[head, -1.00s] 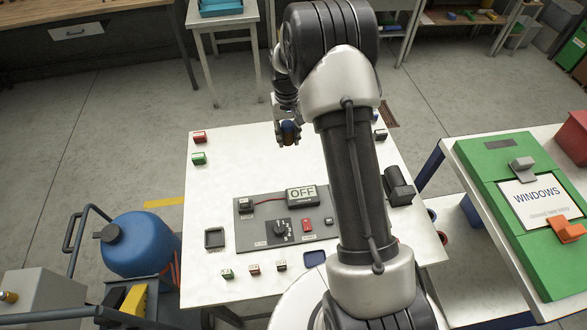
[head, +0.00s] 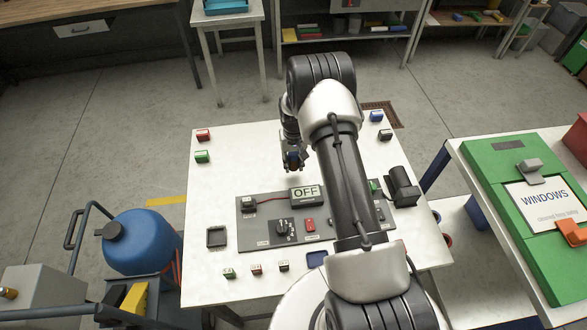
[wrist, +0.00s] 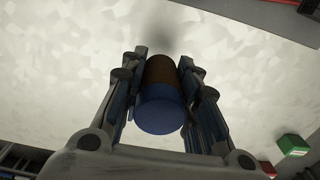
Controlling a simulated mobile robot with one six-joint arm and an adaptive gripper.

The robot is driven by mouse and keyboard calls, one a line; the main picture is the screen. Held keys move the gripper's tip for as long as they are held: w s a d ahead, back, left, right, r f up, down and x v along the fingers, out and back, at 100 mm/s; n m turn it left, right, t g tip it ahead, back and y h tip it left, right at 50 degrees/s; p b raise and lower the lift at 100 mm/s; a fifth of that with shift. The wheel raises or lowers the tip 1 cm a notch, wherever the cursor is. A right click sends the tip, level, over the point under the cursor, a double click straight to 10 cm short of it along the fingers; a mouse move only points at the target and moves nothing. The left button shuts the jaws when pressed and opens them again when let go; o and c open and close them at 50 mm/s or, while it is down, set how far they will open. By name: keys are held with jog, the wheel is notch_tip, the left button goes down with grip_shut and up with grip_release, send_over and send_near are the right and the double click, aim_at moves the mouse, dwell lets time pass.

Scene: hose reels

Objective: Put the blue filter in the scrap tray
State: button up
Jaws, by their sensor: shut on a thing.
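My gripper (head: 293,164) is shut on a short cylinder, the blue filter (wrist: 161,112), brown along its body with a blue end. In the wrist view it sits between both fingers, above a pale surface. In the head view the gripper is over the white table (head: 235,180), behind the grey panel, and the filter (head: 292,157) is small and partly hidden by the fingers. I cannot tell which is the scrap tray.
A grey panel (head: 262,235) with an OFF display (head: 306,192) lies mid-table. Red (head: 203,135) and green (head: 201,157) blocks stand at the left, a blue block (head: 376,116) at the back right. A black device (head: 403,187) is at the right edge.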

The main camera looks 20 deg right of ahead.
aim_at(294, 169)
jog(key=shift+f, duration=1.85)
jog(key=shift+f+b, duration=0.1)
jog(key=shift+b, duration=0.25)
jog(key=o, duration=0.6)
jog(key=shift+f, duration=0.1)
jog(key=o, duration=0.4)
jog(key=shift+o, duration=0.2)
